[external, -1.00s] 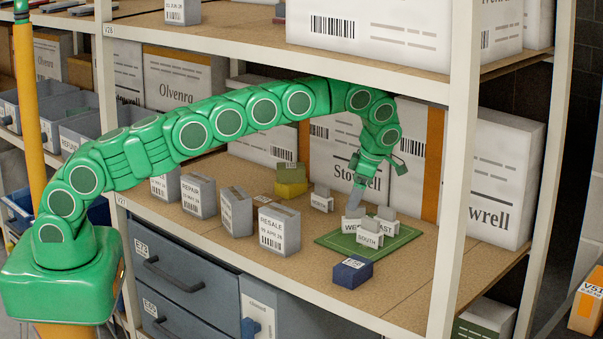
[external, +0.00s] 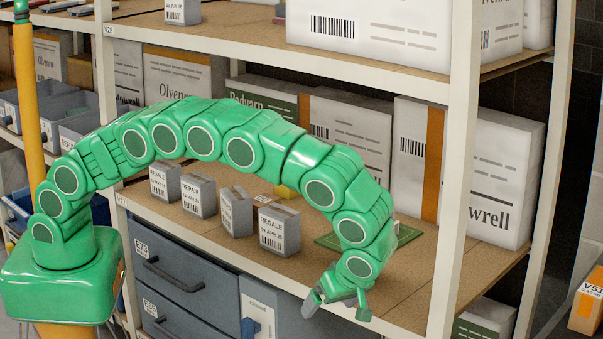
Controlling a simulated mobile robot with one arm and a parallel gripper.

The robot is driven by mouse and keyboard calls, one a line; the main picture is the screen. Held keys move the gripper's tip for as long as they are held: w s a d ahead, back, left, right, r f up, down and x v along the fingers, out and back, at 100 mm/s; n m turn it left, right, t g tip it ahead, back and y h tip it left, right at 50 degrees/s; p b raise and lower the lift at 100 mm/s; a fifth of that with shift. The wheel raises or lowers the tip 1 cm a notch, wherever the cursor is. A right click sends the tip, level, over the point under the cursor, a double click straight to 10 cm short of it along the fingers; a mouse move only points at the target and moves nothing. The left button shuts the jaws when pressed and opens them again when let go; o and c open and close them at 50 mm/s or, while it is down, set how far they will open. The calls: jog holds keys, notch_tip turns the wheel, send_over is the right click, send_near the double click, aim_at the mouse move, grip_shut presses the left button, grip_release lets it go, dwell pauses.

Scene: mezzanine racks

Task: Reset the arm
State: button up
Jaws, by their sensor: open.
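My green arm arches from its base at the left across the front of the rack. My gripper (external: 337,306) hangs at the front edge of the middle shelf (external: 411,301), pointing down, with its fingers apart and nothing seen between them. The arm hides most of the green mat (external: 407,235) and the small labelled blocks on it. The blue block in front of the mat is hidden too.
Several grey labelled boxes, among them the RESALE box (external: 279,229), stand left of the arm on the shelf. Large white cartons (external: 491,185) line the back. A white rack post (external: 453,180) rises right of my gripper. Drawers (external: 185,262) sit below.

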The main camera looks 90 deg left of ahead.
jog(key=s+d+r+m, duration=0.3)
jog(key=s+r+m, duration=0.1)
jog(key=s, duration=0.5)
jog(key=s+a+r+m+h, duration=0.1)
jog(key=s+a+r+m, duration=0.4)
jog(key=a+r, duration=0.4)
jog(key=s+a+r+m+h, duration=0.2)
jog(key=s+a+r+m, duration=0.1)
jog(key=s+a+r, duration=0.65)
jog(key=s+a+f+m+h, duration=0.1)
jog(key=s+a+m, duration=0.2)
jog(key=s, duration=0.7)
jog(key=s+a+m+t+h, duration=0.1)
jog(key=s+a+m, duration=0.3)
jog(key=s+m, duration=0.3)
jog(key=s, duration=0.3)
jog(key=shift+s+a+f+m+t+h, duration=0.25)
jog(key=shift+s+f+m+t+h, duration=0.05)
jog(key=shift+s+f+m, duration=0.1)
